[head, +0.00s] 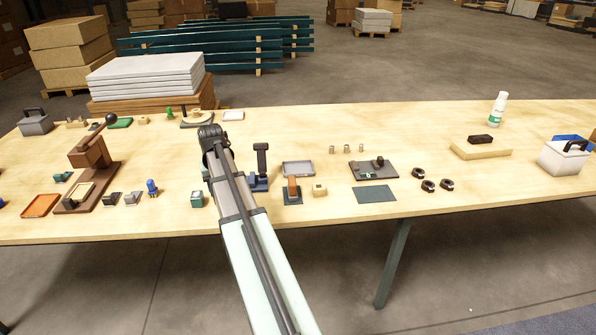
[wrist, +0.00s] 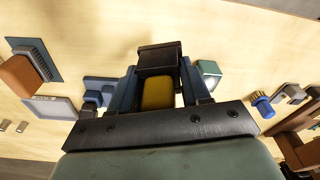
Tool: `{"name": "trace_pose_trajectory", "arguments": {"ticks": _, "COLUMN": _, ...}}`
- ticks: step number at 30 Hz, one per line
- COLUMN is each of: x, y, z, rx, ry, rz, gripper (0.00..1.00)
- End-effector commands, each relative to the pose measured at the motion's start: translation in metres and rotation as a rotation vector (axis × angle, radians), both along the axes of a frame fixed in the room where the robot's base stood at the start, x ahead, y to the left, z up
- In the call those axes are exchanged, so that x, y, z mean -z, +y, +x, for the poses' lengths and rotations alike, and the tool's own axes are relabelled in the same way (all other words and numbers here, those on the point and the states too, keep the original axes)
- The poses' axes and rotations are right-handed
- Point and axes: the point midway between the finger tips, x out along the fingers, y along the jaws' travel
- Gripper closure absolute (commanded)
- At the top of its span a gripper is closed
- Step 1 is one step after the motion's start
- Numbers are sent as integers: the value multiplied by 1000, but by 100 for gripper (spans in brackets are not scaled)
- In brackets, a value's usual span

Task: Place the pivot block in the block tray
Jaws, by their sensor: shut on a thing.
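My gripper (wrist: 159,82) is shut in the wrist view, with its two fingers on either side of a small block with a yellow face, which I take to be the pivot block (wrist: 157,94). A dark, boxy part (wrist: 159,56) shows just beyond the yellow face; I cannot tell whether it is joined to it. In the head view my own arm hides the fingertips and the held block. A shallow grey tray (head: 298,168), likely the block tray, lies right of my arm; it also shows at the left of the wrist view (wrist: 50,108).
A blue fixture with a dark upright handle (head: 262,162) stands close to the right of my arm. A small teal-sided cube (head: 197,199) is close on the left.

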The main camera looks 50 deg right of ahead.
Motion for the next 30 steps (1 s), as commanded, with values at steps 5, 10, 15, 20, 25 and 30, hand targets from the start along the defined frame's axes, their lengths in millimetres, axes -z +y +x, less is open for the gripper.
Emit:
{"name": "trace_pose_trajectory", "arguments": {"ticks": 5, "x": 8, "y": 71, "z": -10, "rx": -92, "ry": 0, "rz": 0, "gripper": 91}}
{"name": "trace_pose_trajectory", "arguments": {"ticks": 10, "x": 13, "y": 130, "z": -13, "rx": -175, "ry": 0, "rz": 0, "gripper": 91}}
{"name": "trace_pose_trajectory", "arguments": {"ticks": 15, "x": 17, "y": 184, "z": -15, "rx": -257, "ry": 0, "rz": 0, "gripper": 91}}
{"name": "trace_pose_trajectory", "arguments": {"ticks": 20, "x": 19, "y": 232, "z": -14, "rx": -334, "ry": 0, "rz": 1, "gripper": 91}}
{"name": "trace_pose_trajectory", "arguments": {"ticks": 25, "x": 19, "y": 267, "z": -11, "rx": -391, "ry": 0, "rz": 0, "gripper": 91}}
{"name": "trace_pose_trajectory", "arguments": {"ticks": 30, "x": 20, "y": 290, "z": -9, "rx": -428, "ry": 0, "rz": 0, "gripper": 91}}
